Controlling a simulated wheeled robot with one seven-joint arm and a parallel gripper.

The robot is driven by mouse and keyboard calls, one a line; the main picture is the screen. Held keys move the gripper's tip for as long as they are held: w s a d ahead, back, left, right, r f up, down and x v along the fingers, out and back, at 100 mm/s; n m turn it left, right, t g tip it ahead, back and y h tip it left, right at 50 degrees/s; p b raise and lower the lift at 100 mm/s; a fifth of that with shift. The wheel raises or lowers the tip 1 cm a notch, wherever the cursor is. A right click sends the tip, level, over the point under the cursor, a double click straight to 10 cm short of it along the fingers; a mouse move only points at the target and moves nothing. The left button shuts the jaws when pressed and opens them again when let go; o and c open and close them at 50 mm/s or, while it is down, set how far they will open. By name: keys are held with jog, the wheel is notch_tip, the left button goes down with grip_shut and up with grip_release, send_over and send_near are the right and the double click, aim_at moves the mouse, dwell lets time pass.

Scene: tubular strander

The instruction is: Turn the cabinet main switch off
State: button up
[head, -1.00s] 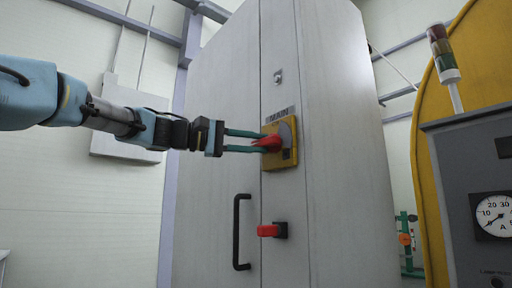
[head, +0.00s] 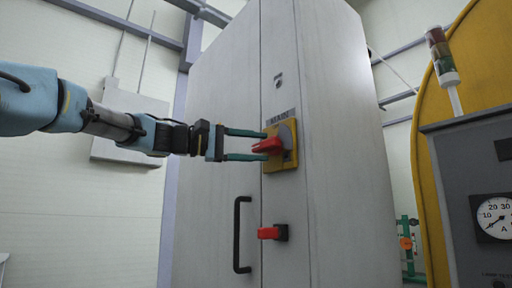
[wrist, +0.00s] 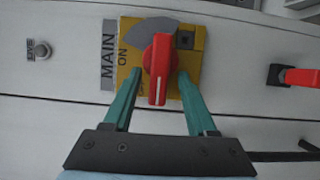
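The main switch is a red rotary handle (head: 268,146) on a yellow plate (head: 291,158) on the grey cabinet, below a MAIN label (head: 280,117). In the head view the handle points left, toward my gripper. In the wrist view the handle (wrist: 158,75) points down toward my gripper, while the ON mark (wrist: 123,56) is at the plate's left edge. My gripper (head: 263,145) has its green fingers apart, one on each side of the handle, with gaps visible in the wrist view. Any further marking on the plate is too faint or hidden to read.
A second red handle (head: 268,233) sits lower on the cabinet, beside a black door pull (head: 237,235). A grey console (head: 470,190) with a gauge and signal light stands at right.

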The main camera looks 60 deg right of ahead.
jog(key=b+v, duration=0.1)
jog(key=v, duration=0.9)
jog(key=shift+w+a, duration=0.25)
jog(key=shift+a, duration=0.05)
